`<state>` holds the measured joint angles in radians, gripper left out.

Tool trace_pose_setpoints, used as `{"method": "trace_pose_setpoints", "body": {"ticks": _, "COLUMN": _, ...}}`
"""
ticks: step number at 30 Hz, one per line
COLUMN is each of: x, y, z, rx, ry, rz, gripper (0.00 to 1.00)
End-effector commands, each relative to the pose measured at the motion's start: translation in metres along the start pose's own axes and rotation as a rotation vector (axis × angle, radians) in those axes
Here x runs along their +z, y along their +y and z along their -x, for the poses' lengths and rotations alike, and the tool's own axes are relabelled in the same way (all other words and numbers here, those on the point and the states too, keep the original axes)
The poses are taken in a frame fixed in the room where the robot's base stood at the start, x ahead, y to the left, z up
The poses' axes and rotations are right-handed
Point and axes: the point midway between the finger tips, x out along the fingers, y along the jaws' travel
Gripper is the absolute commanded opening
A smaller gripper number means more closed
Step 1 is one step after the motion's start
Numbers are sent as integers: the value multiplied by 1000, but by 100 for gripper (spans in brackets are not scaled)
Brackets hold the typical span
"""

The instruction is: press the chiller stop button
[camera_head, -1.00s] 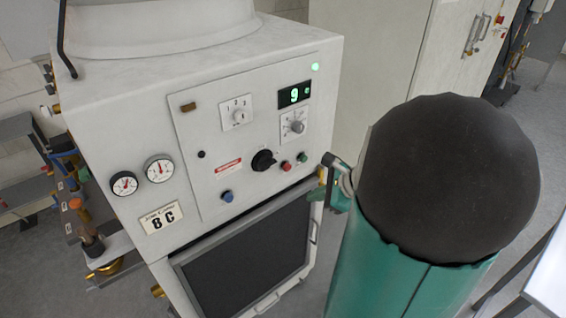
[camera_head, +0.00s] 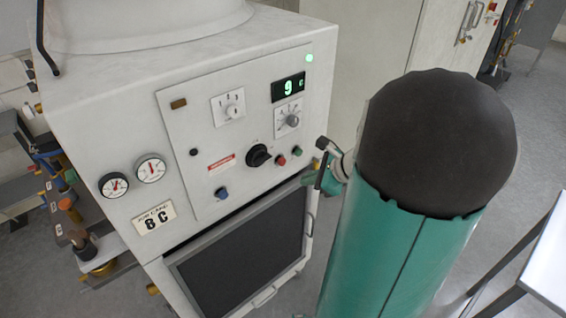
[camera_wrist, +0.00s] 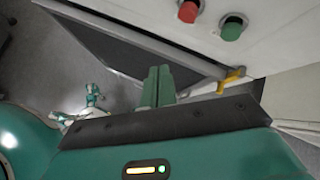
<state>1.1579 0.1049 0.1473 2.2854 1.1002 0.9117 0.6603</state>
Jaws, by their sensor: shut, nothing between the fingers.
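The red button (camera_head: 281,160), likely the stop button, sits low on the right of the white machine's control panel, with a green button (camera_head: 297,151) beside it. In the wrist view the red button (camera_wrist: 188,11) is at the top edge, with the green button (camera_wrist: 232,27) right of it. My gripper (camera_head: 308,181) is just right of and below the buttons in the head view, partly hidden by my arm. In the wrist view my gripper (camera_wrist: 158,70) has its two teal fingers together and empty, below and left of the red button and apart from it.
The panel also holds a black rotary knob (camera_head: 258,155), a blue button (camera_head: 221,193) and a lit green display (camera_head: 288,87). A dark-windowed door (camera_head: 245,255) is below. A yellow latch piece (camera_wrist: 231,79) is close right of my fingers. A white table (camera_head: 548,265) stands at right.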

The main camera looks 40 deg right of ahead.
Motion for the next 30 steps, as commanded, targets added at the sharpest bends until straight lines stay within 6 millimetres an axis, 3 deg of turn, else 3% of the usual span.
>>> {"method": "trace_pose_setpoints", "body": {"ticks": 12, "x": 28, "y": -28, "z": -37, "rx": 0, "ry": -1, "rz": 1, "gripper": 0}}
{"method": "trace_pose_setpoints", "body": {"ticks": 30, "x": 31, "y": -32, "z": -42, "rx": -1, "ry": 0, "rz": 0, "gripper": 0}}
